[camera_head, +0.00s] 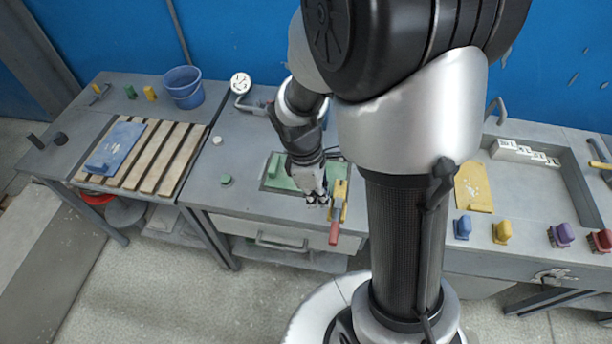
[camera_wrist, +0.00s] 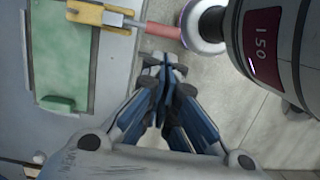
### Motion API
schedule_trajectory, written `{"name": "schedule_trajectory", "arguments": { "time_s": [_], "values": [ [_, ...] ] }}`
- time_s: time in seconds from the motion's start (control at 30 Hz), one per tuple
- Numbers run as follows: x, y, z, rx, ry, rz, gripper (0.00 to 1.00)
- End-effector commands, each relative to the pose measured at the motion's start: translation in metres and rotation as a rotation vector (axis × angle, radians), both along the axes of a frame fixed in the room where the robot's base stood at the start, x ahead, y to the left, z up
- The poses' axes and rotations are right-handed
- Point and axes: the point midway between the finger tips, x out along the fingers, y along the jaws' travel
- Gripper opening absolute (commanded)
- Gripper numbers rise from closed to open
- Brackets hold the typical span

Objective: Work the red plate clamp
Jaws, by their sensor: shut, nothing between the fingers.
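The plate clamp has a yellow body (camera_head: 339,197) and a red handle (camera_head: 334,235). In the head view it lies at the front edge of the bench, with the handle pointing out over the edge. In the wrist view the yellow body (camera_wrist: 100,15) is at the top and the red handle (camera_wrist: 160,29) extends right from its metal bar. My gripper (camera_head: 317,200) is shut and empty, just left of the clamp. In the wrist view the fingertips (camera_wrist: 165,62) sit a little below the handle, apart from it in the picture. A green plate (camera_wrist: 62,50) lies beside the clamp.
My own column and base stand close to the handle's right. A slatted wooden rack (camera_head: 166,160) with a blue plate (camera_head: 116,148) is on the left bench. A drawer handle (camera_head: 281,243) sits below the bench edge.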

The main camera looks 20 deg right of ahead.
Motion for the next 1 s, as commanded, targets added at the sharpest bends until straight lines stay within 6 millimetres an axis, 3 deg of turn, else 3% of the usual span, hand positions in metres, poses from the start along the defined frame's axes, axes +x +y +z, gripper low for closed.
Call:
{"name": "schedule_trajectory", "arguments": {
  "time_s": [0.3, 0.5, 0.7, 1.0],
  "values": [
    [-0.011, -0.01, -0.07, 0.0, 0.006, -0.004, 0.0],
    [-0.015, -0.015, -0.105, 0.0, 0.004, -0.004, 0.0],
    [-0.017, -0.018, -0.122, 0.0, 0.002, -0.003, 0.0],
    [-0.017, -0.018, -0.124, 0.0, 0.0, -0.004, 0.0]
  ]
}}
